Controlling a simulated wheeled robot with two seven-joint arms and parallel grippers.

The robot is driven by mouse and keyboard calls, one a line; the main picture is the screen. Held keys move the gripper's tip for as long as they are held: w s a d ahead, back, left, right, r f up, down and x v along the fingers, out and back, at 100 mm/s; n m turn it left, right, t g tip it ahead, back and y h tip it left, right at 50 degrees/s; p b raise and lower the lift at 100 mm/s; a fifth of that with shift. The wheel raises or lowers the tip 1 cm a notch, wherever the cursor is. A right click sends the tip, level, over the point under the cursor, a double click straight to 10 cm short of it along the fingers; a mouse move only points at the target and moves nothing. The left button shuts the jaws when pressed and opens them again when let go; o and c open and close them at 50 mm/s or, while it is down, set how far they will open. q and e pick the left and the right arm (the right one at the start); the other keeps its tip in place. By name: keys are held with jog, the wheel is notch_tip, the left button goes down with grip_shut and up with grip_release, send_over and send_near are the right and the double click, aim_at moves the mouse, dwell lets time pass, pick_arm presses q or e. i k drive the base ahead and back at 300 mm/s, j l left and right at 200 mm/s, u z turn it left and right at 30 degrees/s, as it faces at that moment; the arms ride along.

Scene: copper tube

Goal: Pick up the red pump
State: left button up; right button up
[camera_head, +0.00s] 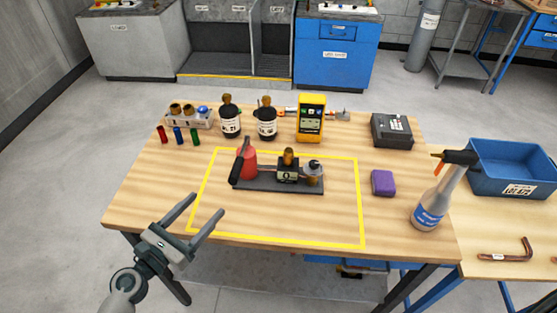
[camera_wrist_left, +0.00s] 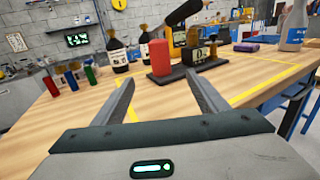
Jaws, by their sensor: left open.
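The red pump (camera_head: 248,162) stands upright at the left end of a dark grey base plate (camera_head: 262,186), inside the yellow taped rectangle on the table. In the left wrist view the red pump (camera_wrist_left: 160,57) is ahead, beyond the fingertips. My left gripper (camera_head: 208,204) is open and empty, in front and to the left of the pump, by the table's front-left part. It also shows in the left wrist view (camera_wrist_left: 160,88), fingers spread apart with nothing between them. My right gripper is not in view.
A small brass-topped device (camera_head: 288,165) and a grey canister (camera_head: 314,173) share the plate. Two dark bottles (camera_head: 230,116), a yellow meter (camera_head: 311,118) and a rack (camera_head: 188,116) stand behind. A purple sponge (camera_head: 383,183) and a spray bottle (camera_head: 435,200) are right. The front taped area is clear.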

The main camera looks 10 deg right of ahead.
aim_at(281, 179)
jog(key=i+l, duration=0.15)
jog(key=l, duration=0.2)
jog(key=i+l, duration=0.15)
jog(key=l, duration=0.25)
jog(key=i+l, duration=0.15)
jog(key=l, duration=0.2)
